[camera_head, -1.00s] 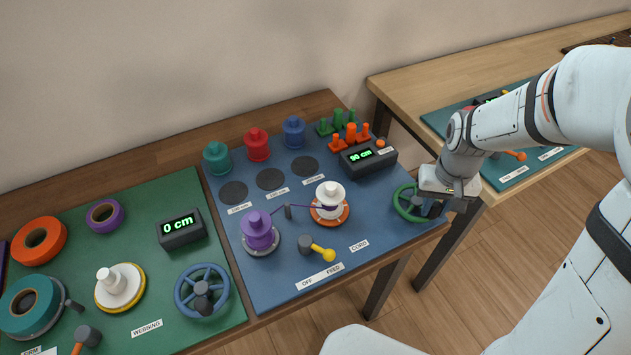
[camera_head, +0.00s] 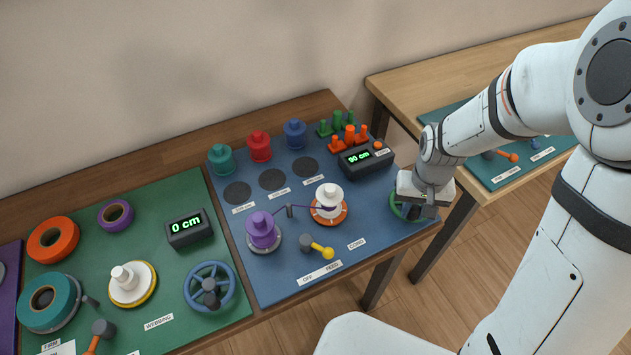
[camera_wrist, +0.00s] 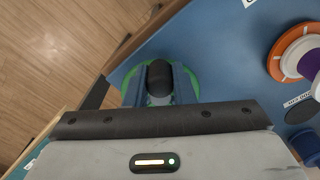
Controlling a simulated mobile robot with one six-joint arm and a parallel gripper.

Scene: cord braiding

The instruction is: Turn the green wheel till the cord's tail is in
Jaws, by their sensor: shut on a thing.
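The green wheel (camera_head: 397,207) is at the right end of the blue mat, mostly hidden behind my gripper (camera_head: 424,212). In the wrist view my gripper (camera_wrist: 159,88) is shut on the wheel's dark knob (camera_wrist: 159,75), with the green rim (camera_wrist: 190,80) showing around it. A purple cord (camera_head: 307,208) runs from the purple spool (camera_head: 262,233) past a small post to the white spool (camera_head: 329,195) on an orange-rimmed disc. The cord's display (camera_head: 365,157) reads 90 cm. The yellow-knobbed lever (camera_head: 318,248) points toward FEED.
Teal (camera_head: 220,158), red (camera_head: 259,146) and blue (camera_head: 295,133) spools stand at the back of the blue mat (camera_head: 290,275). Orange and green pegs (camera_head: 348,138) stand behind the display. The green mat at left holds a blue wheel (camera_head: 210,287) and a 0 cm display (camera_head: 189,229).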

